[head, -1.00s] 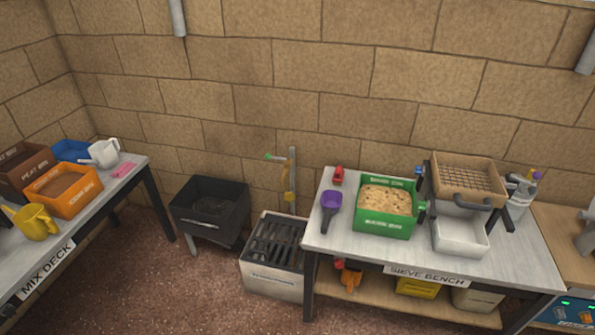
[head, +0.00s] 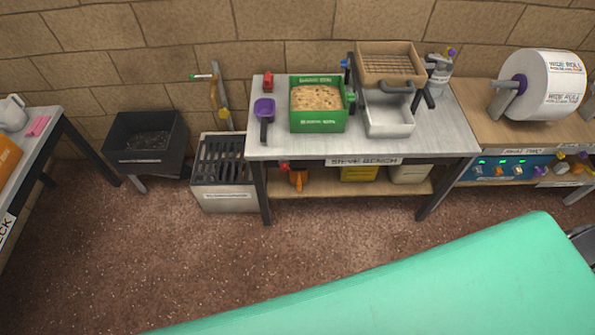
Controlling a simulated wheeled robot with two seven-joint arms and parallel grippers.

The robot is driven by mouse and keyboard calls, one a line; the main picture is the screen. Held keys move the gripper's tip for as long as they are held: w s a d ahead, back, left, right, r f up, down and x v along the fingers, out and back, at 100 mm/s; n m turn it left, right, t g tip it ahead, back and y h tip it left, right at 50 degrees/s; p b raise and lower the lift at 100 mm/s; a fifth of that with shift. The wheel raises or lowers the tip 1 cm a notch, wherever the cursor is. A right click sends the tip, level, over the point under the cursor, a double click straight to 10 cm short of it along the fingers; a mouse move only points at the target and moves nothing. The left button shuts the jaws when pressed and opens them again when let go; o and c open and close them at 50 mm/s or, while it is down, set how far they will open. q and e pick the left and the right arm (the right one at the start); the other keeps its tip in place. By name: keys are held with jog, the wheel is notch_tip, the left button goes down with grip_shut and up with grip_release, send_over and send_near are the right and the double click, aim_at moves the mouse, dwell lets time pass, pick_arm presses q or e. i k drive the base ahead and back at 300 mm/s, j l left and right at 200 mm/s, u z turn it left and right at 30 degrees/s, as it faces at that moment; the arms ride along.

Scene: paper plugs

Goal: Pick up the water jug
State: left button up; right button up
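A pale grey-white jug (head: 12,112) stands on the left bench (head: 57,112), cut off by the left edge of the head view. I cannot tell for sure that it is the water jug. A grey container with a purple-topped item (head: 440,68) stands at the back right of the sieve bench (head: 274,138). The yellow can seen earlier on the left bench is out of view now. Neither of my grippers shows.
A green crate (head: 318,125) of crumbly material, a purple scoop (head: 265,108) and a sieve over a white tray (head: 390,129) are on the sieve bench. A black bin (head: 146,158) stands between the benches. A large teal surface (head: 450,290) fills the lower right.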

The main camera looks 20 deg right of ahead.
aim_at(299, 176)
jog(key=i+z, duration=0.5)
jog(key=z, duration=0.25)
jog(key=i+j+z, duration=0.2)
jog(key=z, duration=0.15)
